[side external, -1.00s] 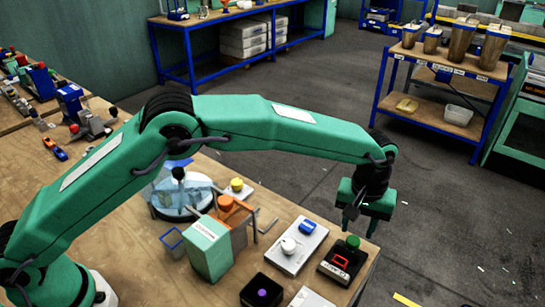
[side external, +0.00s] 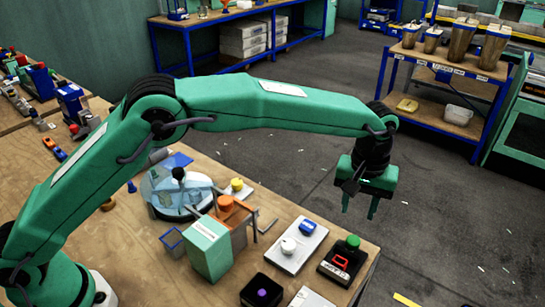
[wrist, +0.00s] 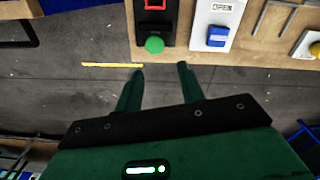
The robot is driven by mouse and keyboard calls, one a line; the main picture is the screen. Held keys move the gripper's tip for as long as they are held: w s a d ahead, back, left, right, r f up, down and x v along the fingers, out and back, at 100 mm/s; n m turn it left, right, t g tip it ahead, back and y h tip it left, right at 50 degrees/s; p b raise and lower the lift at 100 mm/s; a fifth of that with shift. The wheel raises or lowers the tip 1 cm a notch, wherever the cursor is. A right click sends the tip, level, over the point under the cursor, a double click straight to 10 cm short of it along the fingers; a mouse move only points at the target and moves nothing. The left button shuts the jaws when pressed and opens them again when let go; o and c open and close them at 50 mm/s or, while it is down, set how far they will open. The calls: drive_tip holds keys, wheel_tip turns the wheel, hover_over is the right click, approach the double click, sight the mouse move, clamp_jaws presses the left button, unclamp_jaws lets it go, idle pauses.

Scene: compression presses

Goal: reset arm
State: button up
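My green arm reaches over the wooden workbench (side external: 215,285) from the left. My gripper (side external: 359,212) hangs past the bench's right edge, over the grey floor, with its fingers pointing down. In the wrist view its two green fingers (wrist: 159,68) stand apart with only floor between them, so it is open and empty. A black control box with a green button (side external: 353,241) sits at the bench edge near my gripper; its green button also shows in the wrist view (wrist: 155,45). A pale panel (side external: 297,243) with a white knob and a blue switch is beside it.
A green block (side external: 207,248), an orange knob (side external: 225,202) and a clear-domed device (side external: 176,188) stand on the bench. A black box with a purple button (side external: 262,292) is near the front. A blue shelf cart (side external: 440,72) stands behind on the right. Floor around my gripper is clear.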

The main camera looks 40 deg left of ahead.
drive_tip(key=s+a+r+m+t, duration=0.1)
drive_tip(key=s+a+r, duration=0.3)
drive_tip(key=a+r, duration=0.55)
drive_tip(key=s+a+r+t, duration=0.1)
drive_tip(key=s+a+r, duration=0.4)
drive_tip(key=a, duration=0.7)
drive_tip(key=s+a+f+m+t, duration=0.1)
drive_tip(key=s+a, duration=0.5)
drive_tip(key=s, duration=0.3)
drive_tip(key=s+a+m+t, duration=0.1)
drive_tip(key=s+a+t, duration=0.1)
drive_tip(key=s+a, duration=0.5)
drive_tip(key=shift+s+a+f, duration=0.25)
drive_tip(key=shift+s+f, duration=0.15)
drive_tip(key=shift+s, duration=0.7)
